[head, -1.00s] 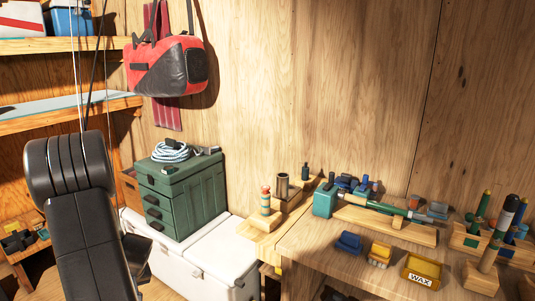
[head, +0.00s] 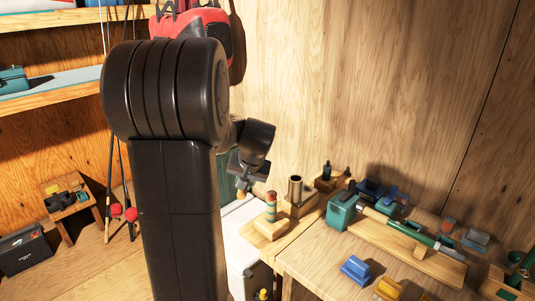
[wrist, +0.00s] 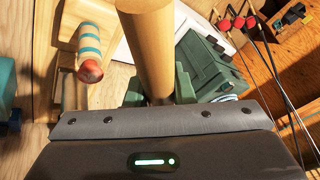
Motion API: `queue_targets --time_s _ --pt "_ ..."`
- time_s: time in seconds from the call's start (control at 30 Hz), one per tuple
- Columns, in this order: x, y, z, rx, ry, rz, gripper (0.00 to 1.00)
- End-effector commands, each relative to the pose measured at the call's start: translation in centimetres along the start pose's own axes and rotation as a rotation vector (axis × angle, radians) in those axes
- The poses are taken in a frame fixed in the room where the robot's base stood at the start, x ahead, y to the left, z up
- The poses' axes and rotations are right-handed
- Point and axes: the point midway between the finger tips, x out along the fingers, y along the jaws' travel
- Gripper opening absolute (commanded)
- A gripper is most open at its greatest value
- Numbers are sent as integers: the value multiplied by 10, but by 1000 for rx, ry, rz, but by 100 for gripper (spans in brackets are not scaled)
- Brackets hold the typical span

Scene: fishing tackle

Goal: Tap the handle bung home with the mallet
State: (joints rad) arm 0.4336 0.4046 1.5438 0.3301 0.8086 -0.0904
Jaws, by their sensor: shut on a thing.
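A tan handle with teal bands (head: 271,209) stands upright on a wooden block. The red bung (head: 271,195) sits at its top; in the wrist view the red bung (wrist: 90,71) is at the upper left, clear of my gripper. My gripper (head: 241,182) is above and left of the handle in the head view, shut on a pale wooden cylinder (wrist: 148,45) that looks like part of the mallet. A small tan end of the mallet (head: 241,195) shows below the fingers. The rest of the mallet is hidden or out of frame.
A dark open tube (head: 295,189) stands close right of the handle. A teal block (head: 342,211) and a wooden cradle (head: 435,262) with a green-gripped piece lie farther right. The green tackle box (wrist: 212,66) is behind my gripper.

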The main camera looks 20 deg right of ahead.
Motion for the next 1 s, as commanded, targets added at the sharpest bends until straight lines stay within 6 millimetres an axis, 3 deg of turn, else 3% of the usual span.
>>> queue_targets --time_s 0.03,0.1,0.3,0.47,1.0 --pt "-28 11 -9 37 18 19 0" --pt "-49 24 -13 81 30 42 0" --pt "-83 45 -17 151 48 80 0" --pt "-82 48 -15 161 49 85 0" --pt "-46 59 0 159 50 83 0"
